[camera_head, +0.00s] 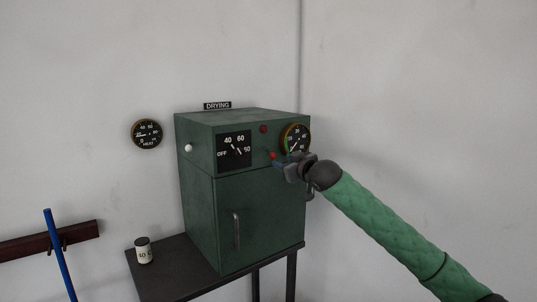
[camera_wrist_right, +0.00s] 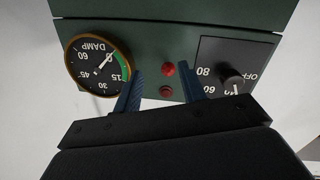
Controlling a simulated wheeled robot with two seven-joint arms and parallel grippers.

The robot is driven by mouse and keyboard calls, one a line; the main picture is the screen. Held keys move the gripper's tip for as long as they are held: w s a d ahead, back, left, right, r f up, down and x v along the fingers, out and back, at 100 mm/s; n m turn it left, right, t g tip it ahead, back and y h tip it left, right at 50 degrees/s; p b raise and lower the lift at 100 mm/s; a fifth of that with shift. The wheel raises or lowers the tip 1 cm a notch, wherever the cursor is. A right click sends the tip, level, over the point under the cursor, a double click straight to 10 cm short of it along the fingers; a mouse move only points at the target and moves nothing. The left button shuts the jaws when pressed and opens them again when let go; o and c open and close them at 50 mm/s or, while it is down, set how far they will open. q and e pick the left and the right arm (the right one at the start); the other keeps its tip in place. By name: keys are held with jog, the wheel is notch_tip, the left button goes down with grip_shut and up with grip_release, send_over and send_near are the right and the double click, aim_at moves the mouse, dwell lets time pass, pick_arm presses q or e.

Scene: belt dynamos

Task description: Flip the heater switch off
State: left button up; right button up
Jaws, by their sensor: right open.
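The green drying cabinet (camera_head: 200,220) stands on a dark table. On its front panel, between the dial and the round gauge, is a small red-tipped piece (camera_head: 272,155) that looks like the heater switch; it carries no label I can read. It also shows in the right wrist view (camera_wrist_right: 168,69). A red lamp (camera_head: 263,128) sits above it. My right gripper (camera_head: 280,164) is open at the panel, with its blue fingers (camera_wrist_right: 162,70) on either side of the red tip and no visible contact. Whether the switch is up or down is unclear. My left gripper is out of view.
A black dial (camera_head: 235,151) marked OFF, 40, 60, 80 sits left of the switch. A DAMP gauge (camera_wrist_right: 98,64) is on its other side. A HEAT gauge (camera_head: 146,134) hangs on the wall. A small tin (camera_head: 143,251) stands on the table (camera_head: 175,270).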

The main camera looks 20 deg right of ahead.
aim_at(274, 154)
jog(key=shift+s+a+r+t+y, duration=0.3)
jog(key=shift+a+r+y, duration=0.2)
jog(key=shift+r, duration=0.2)
jog(key=shift+w+m, duration=0.1)
jog(key=shift+m, duration=0.2)
jog(key=shift+w+a+r+p, duration=0.15)
jog(key=shift+w+p, duration=0.2)
jog(key=shift+w, duration=0.2)
jog(key=p+x, duration=0.2)
jog(key=x, duration=0.3)
pick_arm(q)
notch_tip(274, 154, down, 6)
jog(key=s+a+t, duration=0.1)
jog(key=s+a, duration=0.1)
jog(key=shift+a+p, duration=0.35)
jog(key=shift+p, duration=0.1)
pick_arm(e)
jog(key=shift+x, duration=0.8)
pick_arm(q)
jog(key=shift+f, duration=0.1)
pick_arm(e)
grip_shut()
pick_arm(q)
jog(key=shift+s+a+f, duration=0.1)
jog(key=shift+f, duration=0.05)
pick_arm(e)
jog(key=shift+f, duration=0.25)
